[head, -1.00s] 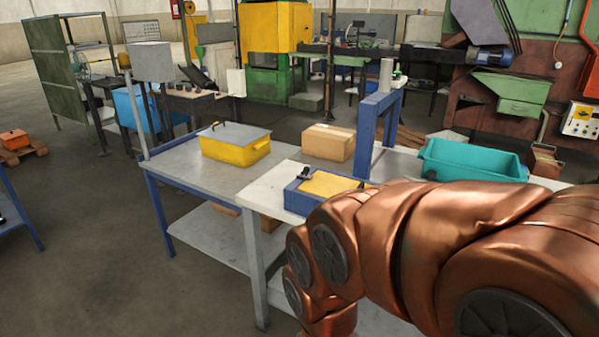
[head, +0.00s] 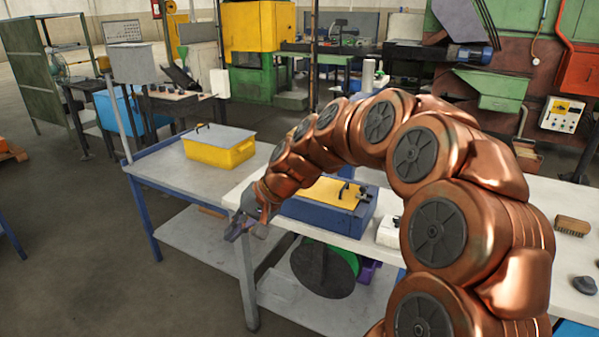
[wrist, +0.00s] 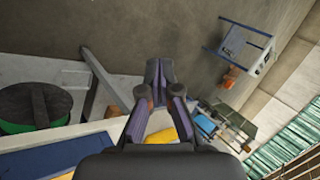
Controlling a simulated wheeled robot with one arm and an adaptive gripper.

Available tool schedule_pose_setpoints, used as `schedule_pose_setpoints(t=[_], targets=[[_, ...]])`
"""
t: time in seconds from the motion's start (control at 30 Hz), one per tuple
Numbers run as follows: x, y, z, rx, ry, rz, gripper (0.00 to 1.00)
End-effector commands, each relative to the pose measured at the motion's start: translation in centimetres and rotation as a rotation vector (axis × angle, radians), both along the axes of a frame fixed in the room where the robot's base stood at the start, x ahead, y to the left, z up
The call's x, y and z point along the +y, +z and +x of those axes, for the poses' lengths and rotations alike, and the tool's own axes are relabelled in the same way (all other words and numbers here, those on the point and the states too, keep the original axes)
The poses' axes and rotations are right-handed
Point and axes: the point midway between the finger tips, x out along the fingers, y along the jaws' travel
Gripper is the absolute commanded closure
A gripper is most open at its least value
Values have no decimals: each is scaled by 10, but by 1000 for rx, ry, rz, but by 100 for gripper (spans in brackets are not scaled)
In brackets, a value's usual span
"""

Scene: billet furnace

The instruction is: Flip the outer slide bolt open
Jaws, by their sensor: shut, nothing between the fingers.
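A blue box (head: 328,222) with a yellow top (head: 322,191) stands on the white table. Small black fittings (head: 348,191) sit on the right part of its top. They look like bolt or latch hardware, but I cannot tell which is the outer slide bolt or how it is set. My arm passes over the box's left part and hides some of it. My gripper (head: 240,226) is shut and empty, left of the box near the table's left edge. In the wrist view my gripper (wrist: 158,75) points over the floor, with a blue surface at lower left.
A yellow box (head: 218,152) with a grey lid stands on the grey bench (head: 165,157) to the left. A white block (head: 389,232) is right of the blue box. A brush (head: 572,226) lies at the table's right. A dark round thing (head: 322,272) is below the table.

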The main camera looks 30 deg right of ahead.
Motion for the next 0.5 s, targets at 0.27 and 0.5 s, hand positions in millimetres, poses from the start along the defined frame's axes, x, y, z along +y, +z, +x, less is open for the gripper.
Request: schedule_pose_setpoints(t=[0.27, 0.5], targets=[[-124, 7, 104, -117, -343, 179, 100], [-263, -10, 145, -201, -650, 269, 100]])
